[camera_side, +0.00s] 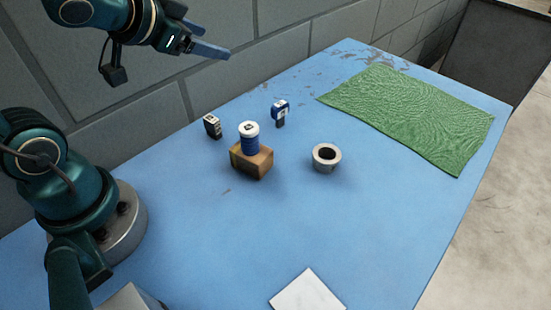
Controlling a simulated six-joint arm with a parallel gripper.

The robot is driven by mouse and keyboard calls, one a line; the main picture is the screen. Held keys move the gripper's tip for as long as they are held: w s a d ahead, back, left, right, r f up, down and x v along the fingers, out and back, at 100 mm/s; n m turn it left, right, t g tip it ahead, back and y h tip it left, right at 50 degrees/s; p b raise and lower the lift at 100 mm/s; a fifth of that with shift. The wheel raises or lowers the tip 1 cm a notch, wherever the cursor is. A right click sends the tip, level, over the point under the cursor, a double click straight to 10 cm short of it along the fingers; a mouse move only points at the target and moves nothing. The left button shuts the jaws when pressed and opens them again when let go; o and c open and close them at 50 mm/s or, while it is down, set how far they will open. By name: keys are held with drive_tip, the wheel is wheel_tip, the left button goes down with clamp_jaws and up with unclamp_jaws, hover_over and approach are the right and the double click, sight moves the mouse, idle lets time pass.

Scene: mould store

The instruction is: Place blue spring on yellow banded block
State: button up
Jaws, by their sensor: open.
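The blue spring (249,143), an upright blue cylinder with a white top, stands on a tan-yellow block (252,165) near the middle of the blue table. It looks upright and rests on the block's top face. I cannot make out clear bands on the block. My gripper (222,52) is at the upper left of the view, high above the table and well apart from the spring and the block. It is open, and nothing shows between its fingers.
A small black object with a light top (212,126) stands behind the block. A green cloth (415,115) covers the far right; a white sheet (307,292) lies in front.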

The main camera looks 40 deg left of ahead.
drive_tip(key=s+d+f+n+g+h, duration=0.1)
drive_tip(key=s+d+g, duration=0.4)
drive_tip(key=s, duration=0.7)
drive_tip(key=shift+s+d+f+n+h, duration=0.25)
drive_tip(key=shift+d+f+n+h, duration=0.15)
drive_tip(key=shift+d+f+h, duration=0.7)
